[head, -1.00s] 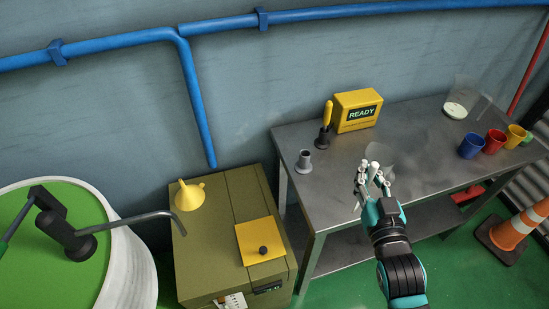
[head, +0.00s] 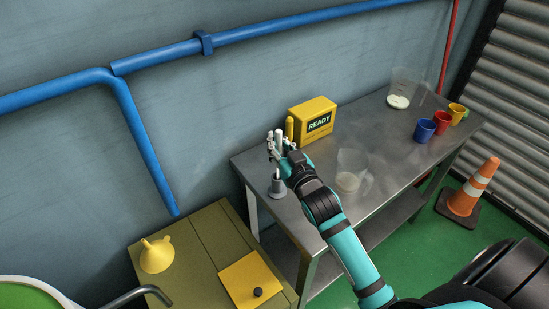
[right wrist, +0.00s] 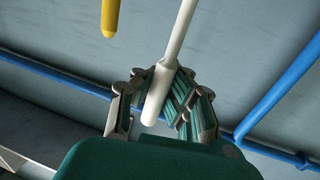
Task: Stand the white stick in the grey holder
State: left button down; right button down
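The white stick (head: 277,174) is upright in my right gripper (head: 278,146), above the left end of the metal table. My right gripper is shut on it. In the right wrist view the thick part of the stick (right wrist: 159,94) lies between the fingers (right wrist: 163,85), and its thin shaft runs up out of the picture. The grey holder (head: 278,189) stands on the table directly below the gripper. The stick's thin end is at the holder's mouth; I cannot tell whether it is inside. My left gripper is not in view.
A yellow READY box (head: 313,121) and a yellow-handled tool (head: 290,128) stand close behind the gripper. A clear jug (head: 351,172) stands to the right. Blue (head: 425,130), red (head: 441,123) and yellow (head: 457,113) cups are at the table's far end.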

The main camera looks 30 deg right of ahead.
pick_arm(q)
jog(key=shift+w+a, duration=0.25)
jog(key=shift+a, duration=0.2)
pick_arm(e)
notch_tip(320, 180, down, 4)
jog(key=shift+a, duration=0.1)
jog(key=shift+f, duration=0.15)
jog(key=c, duration=1.5)
grip_release()
